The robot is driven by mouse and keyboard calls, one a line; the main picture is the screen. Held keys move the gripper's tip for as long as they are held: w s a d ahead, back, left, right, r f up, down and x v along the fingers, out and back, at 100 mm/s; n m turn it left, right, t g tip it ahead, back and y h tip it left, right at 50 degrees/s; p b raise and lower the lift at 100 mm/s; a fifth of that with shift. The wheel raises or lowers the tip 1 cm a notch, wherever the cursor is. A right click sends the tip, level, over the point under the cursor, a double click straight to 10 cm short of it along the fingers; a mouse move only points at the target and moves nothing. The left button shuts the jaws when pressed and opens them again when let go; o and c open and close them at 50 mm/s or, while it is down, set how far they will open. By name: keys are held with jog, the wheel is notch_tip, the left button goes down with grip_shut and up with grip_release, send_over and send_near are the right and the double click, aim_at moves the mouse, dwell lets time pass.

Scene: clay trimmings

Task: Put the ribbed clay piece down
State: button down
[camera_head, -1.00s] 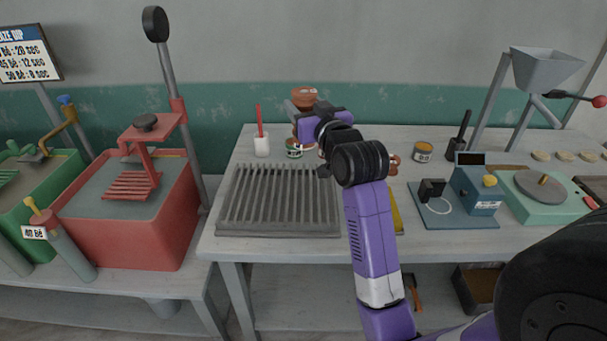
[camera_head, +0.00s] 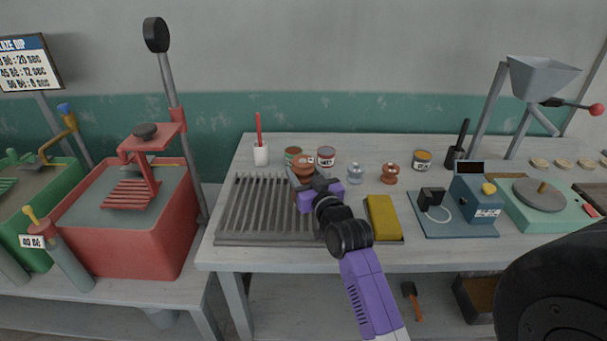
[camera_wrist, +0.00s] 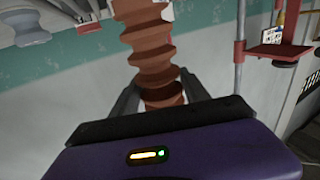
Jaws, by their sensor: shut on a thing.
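The ribbed clay piece (camera_head: 303,166) is reddish brown. In the wrist view its stacked ribs (camera_wrist: 150,48) stand between my two dark fingers. My gripper (camera_head: 301,179) is shut on it, and the piece looks roughly upright in the head view. It shows over the back right part of the grey slatted rack (camera_head: 228,238), in front of the small cans. I cannot tell whether its lower end touches anything. My wrist hides the rack's right front part. In the wrist view my gripper (camera_wrist: 160,88) grips the piece near the palm.
A glassy piece (camera_head: 355,174) and another brown piece (camera_head: 390,174) stand to the right. A yellow sponge (camera_head: 382,214) lies right of the rack. The rack's left slats are bare.

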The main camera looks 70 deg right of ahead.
jog(key=shift+f, duration=0.15)
jog(key=shift+f, duration=0.15)
jog(key=c, duration=0.5)
grip_release()
jog(key=shift+f, duration=0.1)
jog(key=shift+r, duration=0.25)
jog(key=b+v, duration=0.2)
jog(key=v, duration=1)
jog(key=s+a+f+n+t+y, duration=0.1)
jog(key=s+a+f+n+y, duration=0.15)
jog(key=a, duration=0.65)
jog(key=s+a+f+n+t+y, duration=0.1)
jog(key=s+a+f+n+y, duration=0.15)
jog(key=a, duration=0.65)
jog(key=s+a+f+n+y, duration=0.1)
jog(key=a+f+y, duration=0.2)
jog(key=a, duration=0.6)
jog(key=s+a+n+y, duration=0.1)
jog(key=s+a, duration=0.1)
jog(key=s+a+r+n+y, duration=0.1)
jog(key=s+a+y, duration=0.1)
jog(key=s, duration=0.1)
jog(key=s+a+n+y, duration=0.1)
jog(key=s+a, duration=0.2)
jog(key=shift+s+r+y, duration=0.15)
jog(key=shift+r+y, duration=0.1)
jog(key=shift+y, duration=0.15)
